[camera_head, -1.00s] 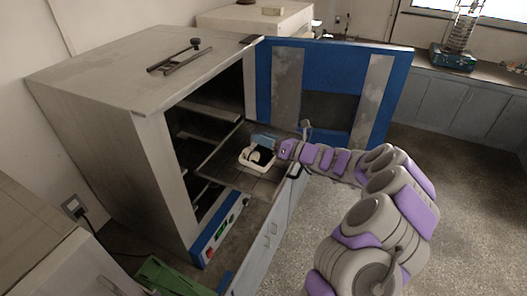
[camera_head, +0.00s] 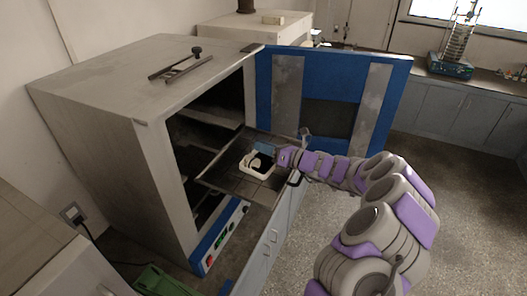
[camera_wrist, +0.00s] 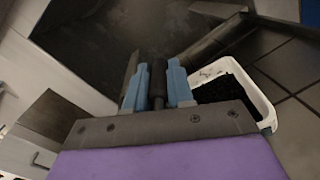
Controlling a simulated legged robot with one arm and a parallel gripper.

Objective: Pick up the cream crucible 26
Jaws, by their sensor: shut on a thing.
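The cream crucible (camera_head: 257,171) is a pale, rounded open dish with dark contents. It is at the oven's pulled-out shelf in the head view. In the wrist view its pale wall (camera_wrist: 262,98) and black contents show just right of the fingers. My gripper (camera_head: 263,147) has light-blue fingers at the dish's far edge. In the wrist view the fingers (camera_wrist: 155,72) are close together with a dark upright piece between them. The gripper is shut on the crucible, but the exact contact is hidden. I cannot tell whether the dish is clear of the shelf.
The shelf (camera_head: 222,180) sticks out of the grey oven (camera_head: 100,110), whose blue door (camera_head: 340,62) stands open behind my arm. Tongs-like metal parts (camera_head: 182,66) lie on the oven top. A green container (camera_head: 160,281) is at the lower left. Floor is clear at right.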

